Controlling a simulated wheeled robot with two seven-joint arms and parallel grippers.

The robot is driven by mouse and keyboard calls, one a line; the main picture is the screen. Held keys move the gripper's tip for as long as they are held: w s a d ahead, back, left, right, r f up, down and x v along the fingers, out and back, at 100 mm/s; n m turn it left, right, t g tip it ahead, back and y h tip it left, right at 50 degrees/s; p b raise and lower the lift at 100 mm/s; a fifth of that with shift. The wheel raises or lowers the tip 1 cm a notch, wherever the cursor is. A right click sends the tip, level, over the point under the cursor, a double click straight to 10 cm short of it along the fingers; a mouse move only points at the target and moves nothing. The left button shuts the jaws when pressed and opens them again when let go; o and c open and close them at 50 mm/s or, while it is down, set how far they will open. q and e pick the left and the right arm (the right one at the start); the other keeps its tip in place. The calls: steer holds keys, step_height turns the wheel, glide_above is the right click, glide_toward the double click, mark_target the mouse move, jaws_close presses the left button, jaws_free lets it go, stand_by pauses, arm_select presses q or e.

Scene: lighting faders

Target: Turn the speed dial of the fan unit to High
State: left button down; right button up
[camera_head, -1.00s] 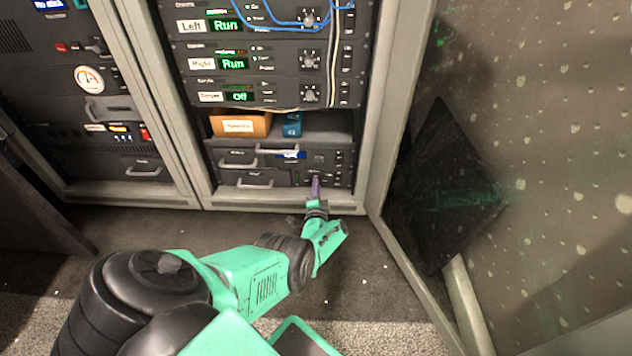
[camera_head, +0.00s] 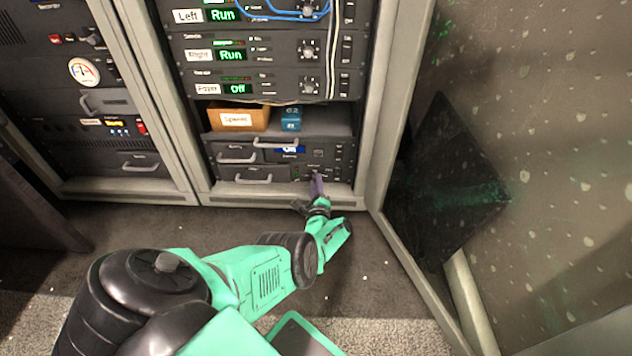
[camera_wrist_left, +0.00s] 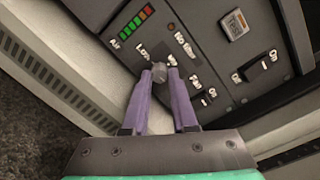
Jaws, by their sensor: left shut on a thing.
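The fan unit (camera_head: 297,171) appears to be the dark panel low in the right-hand rack, with a small lit display above it. Its small grey dial (camera_wrist_left: 158,72) shows in the left wrist view, between the tips of my purple fingers. My left gripper (camera_head: 317,181) reaches the panel from below and is shut on the dial. In the left wrist view my gripper (camera_wrist_left: 160,78) partly hides the dial and the marks around it. I cannot read which setting the dial points to. My right gripper is out of view.
Above are a cardboard box (camera_head: 240,119), a blue box (camera_head: 291,119) and rack units with cables. An open rack door (camera_head: 510,180) stands at the right.

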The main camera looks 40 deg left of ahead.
arm_select(q)
steer(key=shift+f+m, duration=0.1)
steer(key=shift+m, duration=1)
steer(key=c, duration=0.7)
jaws_free()
